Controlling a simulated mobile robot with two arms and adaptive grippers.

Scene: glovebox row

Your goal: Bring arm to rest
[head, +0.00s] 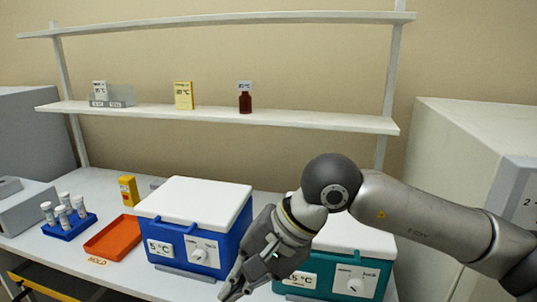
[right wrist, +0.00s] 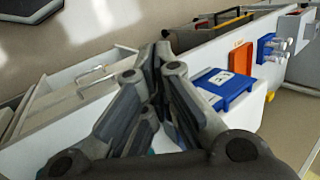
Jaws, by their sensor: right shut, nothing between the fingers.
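My right arm reaches in from the right in the head view. Its gripper (head: 234,288) hangs tilted down at the front edge of the bench, in front of the blue cooler box (head: 167,235) and the teal cooler box (head: 316,262). The right gripper is shut and empty. In the right wrist view its fingers (right wrist: 160,50) come together at the tips. The arm hides part of the teal box. My left gripper is in neither view.
An orange tray (head: 112,240) and a blue rack (head: 68,228) with several white-capped tubes stand at the left. A yellow box (head: 129,191) stands behind. A shelf (head: 300,119) holds a brown bottle (head: 245,102). A grey cabinet (head: 470,150) stands at the right.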

